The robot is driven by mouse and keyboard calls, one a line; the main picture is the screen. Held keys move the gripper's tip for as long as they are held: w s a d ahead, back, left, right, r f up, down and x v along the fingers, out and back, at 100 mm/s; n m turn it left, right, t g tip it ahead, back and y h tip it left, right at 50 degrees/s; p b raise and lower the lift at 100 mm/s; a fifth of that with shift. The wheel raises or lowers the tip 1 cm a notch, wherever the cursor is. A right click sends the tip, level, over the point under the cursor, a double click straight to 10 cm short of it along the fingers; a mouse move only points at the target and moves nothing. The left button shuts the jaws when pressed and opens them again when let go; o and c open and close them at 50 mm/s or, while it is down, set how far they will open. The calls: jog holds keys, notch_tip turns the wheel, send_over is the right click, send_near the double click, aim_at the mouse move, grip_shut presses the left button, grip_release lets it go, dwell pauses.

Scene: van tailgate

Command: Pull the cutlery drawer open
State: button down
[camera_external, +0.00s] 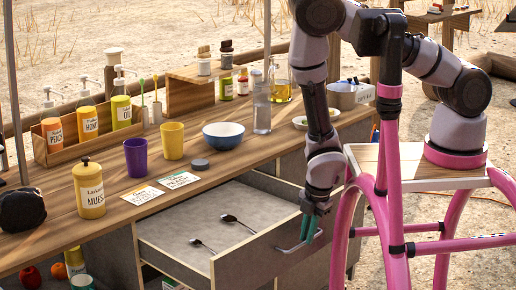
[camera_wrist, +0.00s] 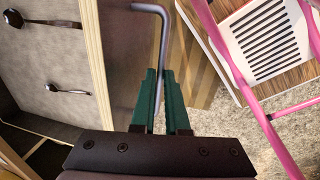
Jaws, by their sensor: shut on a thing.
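The cutlery drawer (camera_external: 180,262) stands pulled out from under the wooden counter. Two dark spoons lie inside it, a smaller spoon (camera_external: 202,245) and a larger one (camera_external: 236,222); both also show in the wrist view. A grey bar handle (camera_external: 290,249) is on the drawer's front, and it shows in the wrist view (camera_wrist: 163,40). My gripper (camera_external: 309,228) is at the handle's right part. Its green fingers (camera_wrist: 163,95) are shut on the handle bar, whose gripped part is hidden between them.
The counter (camera_external: 120,190) above bears a purple cup (camera_external: 136,158), a yellow cup (camera_external: 173,141), a blue bowl (camera_external: 223,135) and a muesli jar (camera_external: 89,190). A pink tubular frame (camera_external: 392,200) stands close right of the drawer.

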jog(key=c, duration=0.9)
grip_release()
notch_tip(320, 180, up, 10)
jog(key=shift+w, duration=0.1)
